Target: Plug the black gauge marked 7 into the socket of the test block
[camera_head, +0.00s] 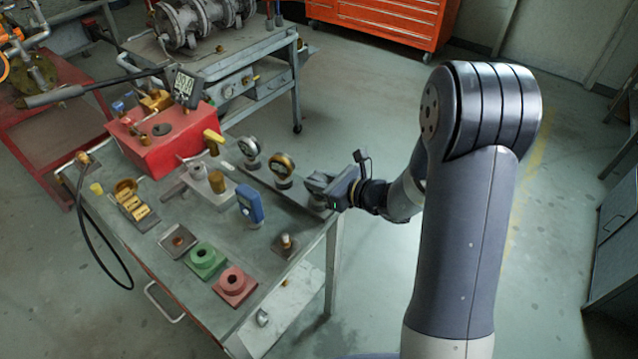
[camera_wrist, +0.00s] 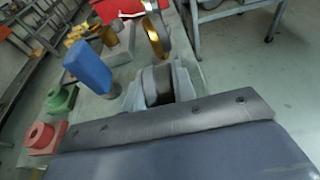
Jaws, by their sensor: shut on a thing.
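My gripper (camera_head: 322,188) is at the right edge of the workbench, shut on a dark round gauge. The gauge (camera_wrist: 157,85) shows edge-on between the fingers in the wrist view; its number cannot be read. In the head view the gripper mostly hides it. It is at the end of a row, beside a brass-rimmed gauge (camera_head: 282,166) and a silver-rimmed gauge (camera_head: 250,147). I cannot tell whether it still touches its rest. A grey block with brass fittings (camera_head: 212,187) stands mid-bench and may be the test block; its socket is not clear.
A blue device (camera_head: 250,203) stands upright between the grey block and the bench front. A green flanged piece (camera_head: 205,260), a red flanged piece (camera_head: 235,284) and a small block with a stub (camera_head: 286,245) lie nearer. A red box (camera_head: 160,138) stands behind.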

